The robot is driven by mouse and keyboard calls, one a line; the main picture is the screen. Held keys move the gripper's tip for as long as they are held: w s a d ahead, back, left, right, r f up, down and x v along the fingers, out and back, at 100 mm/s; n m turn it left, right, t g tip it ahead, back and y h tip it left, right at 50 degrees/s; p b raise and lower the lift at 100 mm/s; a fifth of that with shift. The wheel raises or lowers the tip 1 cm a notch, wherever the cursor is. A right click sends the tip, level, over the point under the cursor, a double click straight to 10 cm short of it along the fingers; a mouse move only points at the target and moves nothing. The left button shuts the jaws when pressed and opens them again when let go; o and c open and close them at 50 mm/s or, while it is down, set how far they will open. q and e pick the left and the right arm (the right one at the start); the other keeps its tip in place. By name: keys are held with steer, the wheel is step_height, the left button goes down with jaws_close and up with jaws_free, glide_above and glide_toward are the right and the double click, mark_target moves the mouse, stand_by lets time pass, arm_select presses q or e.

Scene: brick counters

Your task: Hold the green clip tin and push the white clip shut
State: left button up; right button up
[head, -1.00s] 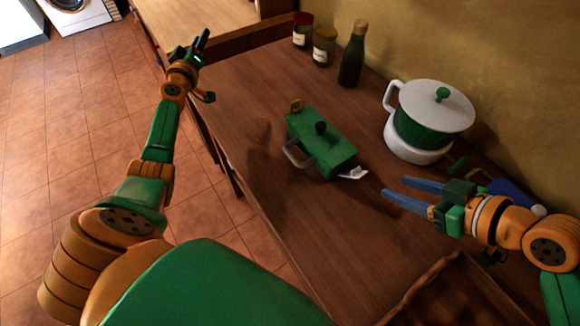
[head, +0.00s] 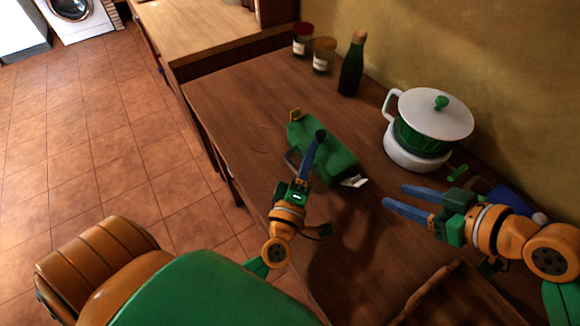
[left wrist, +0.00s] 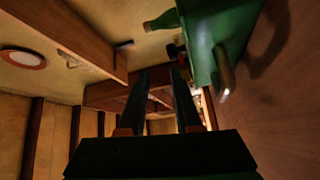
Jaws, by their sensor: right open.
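My left gripper (head: 315,143) is in front of the tin's left side, partly hiding the handle. In the left wrist view its fingers (left wrist: 161,75) are apart with nothing between them, and the tin (left wrist: 215,35) is at upper right. My right gripper (head: 394,196) is open and empty, right of the white clip.
A white-lidded green pot (head: 430,115) stands behind the tin, to the right. A green bottle (head: 352,65) and two jars (head: 323,55) stand at the back. A blue item (head: 508,197) is behind my right gripper. A wooden tray (head: 450,290) is at the front.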

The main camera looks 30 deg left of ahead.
mark_target(296, 168)
arm_select(q)
steer(key=s+f+n+g, duration=0.1)
steer(key=s+f, duration=0.1)
steer(key=s+f+g+y, duration=0.1)
steer(key=s+f, duration=0.1)
steer(key=s+f+n+g, duration=0.1)
steer(key=s, duration=0.1)
steer(key=shift+s+a+f+n+y, duration=0.25)
steer(key=shift+a+f+n+y, duration=0.05)
steer(key=shift+f+y, duration=0.1)
steer(key=x, duration=0.6)
steer(key=shift+a+f, duration=0.15)
steer(key=shift+f, duration=0.1)
steer(key=shift+w+a, duration=0.2)
steer(key=shift+w, duration=0.3)
jaws_close()
steer(key=shift+f, duration=0.1)
